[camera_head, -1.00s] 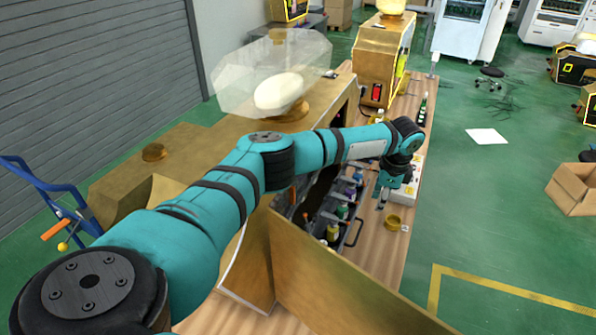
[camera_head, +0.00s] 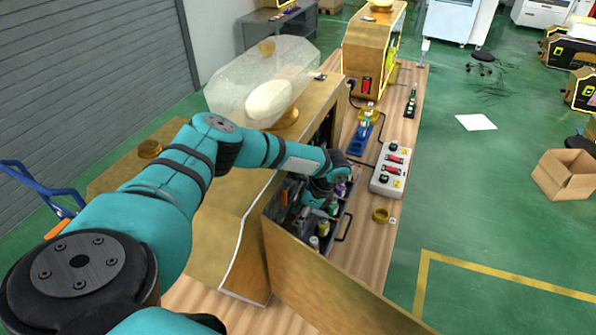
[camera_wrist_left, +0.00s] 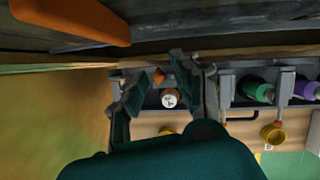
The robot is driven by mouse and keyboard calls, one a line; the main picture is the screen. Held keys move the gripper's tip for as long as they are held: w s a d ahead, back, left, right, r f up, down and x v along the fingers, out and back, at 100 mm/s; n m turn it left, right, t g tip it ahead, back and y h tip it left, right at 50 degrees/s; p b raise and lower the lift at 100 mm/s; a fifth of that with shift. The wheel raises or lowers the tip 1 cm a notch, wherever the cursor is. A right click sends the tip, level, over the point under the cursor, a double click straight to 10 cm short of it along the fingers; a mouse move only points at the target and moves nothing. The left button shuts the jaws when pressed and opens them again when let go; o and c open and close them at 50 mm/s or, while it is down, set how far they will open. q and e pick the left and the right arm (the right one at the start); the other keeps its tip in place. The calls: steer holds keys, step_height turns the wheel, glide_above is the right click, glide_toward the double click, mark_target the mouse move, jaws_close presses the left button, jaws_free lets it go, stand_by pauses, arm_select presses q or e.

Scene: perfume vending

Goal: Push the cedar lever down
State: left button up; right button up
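My left gripper (camera_head: 308,210) reaches into the open dispensing compartment of the brass-coloured machine (camera_head: 232,215), and its own arm partly hides it. In the left wrist view the gripper (camera_wrist_left: 160,85) is open, with its fingers apart and nothing held. A white-capped bottle (camera_wrist_left: 168,100) and a small orange-brown piece (camera_wrist_left: 158,76) show between the fingers. Grey lever-like holders (camera_wrist_left: 284,85) stand in a row with the bottles to the right. No readable label shows which lever is cedar.
A brass door panel (camera_head: 335,285) stands open in front of the compartment. A grey control box with red displays (camera_head: 392,172) and a small brass cup (camera_head: 380,215) sit on the wooden table (camera_head: 372,250). A thick orange bar (camera_wrist_left: 70,18) is close above the gripper.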

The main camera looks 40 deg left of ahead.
arm_select(q)
steer(key=shift+s+a+f+p, duration=0.1)
steer(key=shift+a+f+p, duration=0.15)
steer(key=shift+f, duration=0.35)
jaws_close()
steer(key=shift+d, duration=0.1)
